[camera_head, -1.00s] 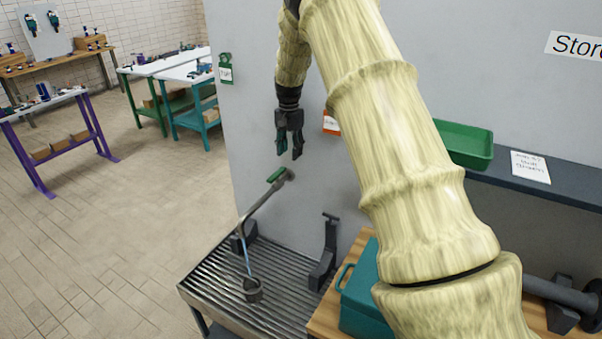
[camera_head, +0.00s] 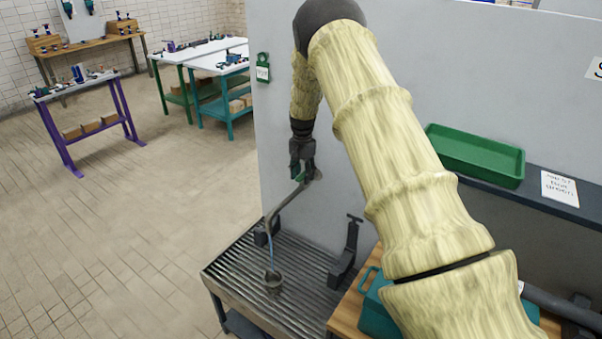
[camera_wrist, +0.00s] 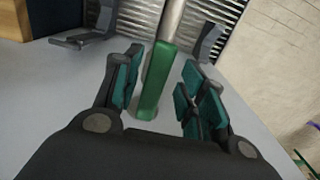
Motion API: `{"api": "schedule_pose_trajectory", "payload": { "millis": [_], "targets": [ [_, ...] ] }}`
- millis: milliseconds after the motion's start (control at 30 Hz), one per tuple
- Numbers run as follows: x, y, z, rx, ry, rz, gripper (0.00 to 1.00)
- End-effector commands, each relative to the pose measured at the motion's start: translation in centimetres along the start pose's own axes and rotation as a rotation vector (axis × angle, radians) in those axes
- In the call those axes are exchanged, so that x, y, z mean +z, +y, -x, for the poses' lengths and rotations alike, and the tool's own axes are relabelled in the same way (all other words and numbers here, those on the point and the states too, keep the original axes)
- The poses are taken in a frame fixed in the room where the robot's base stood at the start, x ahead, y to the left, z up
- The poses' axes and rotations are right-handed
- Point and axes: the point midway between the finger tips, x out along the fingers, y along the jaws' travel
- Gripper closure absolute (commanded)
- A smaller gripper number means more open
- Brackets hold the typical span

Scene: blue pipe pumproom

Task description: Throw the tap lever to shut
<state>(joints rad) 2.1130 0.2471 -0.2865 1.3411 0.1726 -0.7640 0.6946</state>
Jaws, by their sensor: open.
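The tap's green lever (camera_wrist: 156,78) lies between the fingers of my gripper (camera_wrist: 160,88) in the wrist view. Gaps show on both sides of it, so the jaws are open around it and not closed on it. In the head view my gripper (camera_head: 302,175) is at the tap's wall end and mostly hides the lever. The grey tap spout (camera_head: 283,205) curves down to the left. A thin blue stream (camera_head: 270,247) runs from it into a small dark cup (camera_head: 273,277).
The cup stands on a slatted metal drain table (camera_head: 235,285). A dark bracket (camera_head: 346,255) stands to its right, beside a teal box (camera_head: 376,315). A green tray (camera_head: 480,158) sits on the shelf at right. Open floor lies to the left.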

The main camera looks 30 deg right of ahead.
Motion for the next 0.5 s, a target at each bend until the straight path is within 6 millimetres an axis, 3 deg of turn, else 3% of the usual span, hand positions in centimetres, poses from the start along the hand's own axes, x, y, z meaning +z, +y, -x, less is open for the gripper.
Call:
{"api": "schedule_pose_trajectory", "payload": {
  "millis": [133,367,500],
  "targets": [
    [-0.4,0.3,-0.6,-0.001,-0.003,-0.002,0.59],
    [1.1,-0.6,0.1,0.004,0.011,0.003,0.61],
    [1.9,-0.7,0.4,0.008,0.019,0.001,0.86]
  ]
}}
